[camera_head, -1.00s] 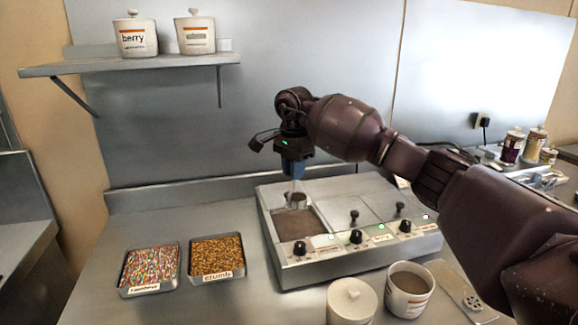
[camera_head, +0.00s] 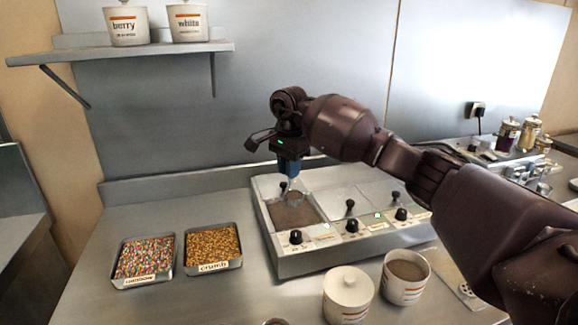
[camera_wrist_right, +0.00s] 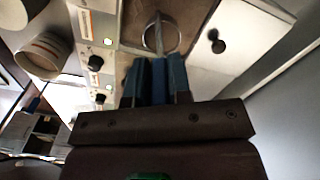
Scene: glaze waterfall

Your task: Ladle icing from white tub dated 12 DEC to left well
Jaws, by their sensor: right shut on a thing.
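My right gripper (camera_head: 290,172) is shut on the handle of a small metal ladle (camera_head: 294,198). The ladle's round bowl hangs over or in the left well (camera_head: 288,217), which has brown contents; I cannot tell whether it touches them. In the right wrist view the ladle shows as a ring (camera_wrist_right: 162,36) beyond the blue fingers (camera_wrist_right: 156,78). An open white tub (camera_head: 403,289) with brown icing stands on the counter at front right. A lidded white tub (camera_head: 348,300) stands left of it. Their dates are not readable. My left gripper is not in view.
The warmer's other wells have lids with black knobs (camera_head: 350,206). Trays of sprinkles (camera_head: 147,281) and crumb (camera_head: 213,267) lie to the left. Tubs marked berry (camera_head: 126,27) and white (camera_head: 188,24) stand on the shelf. Jars (camera_head: 507,133) stand at back right.

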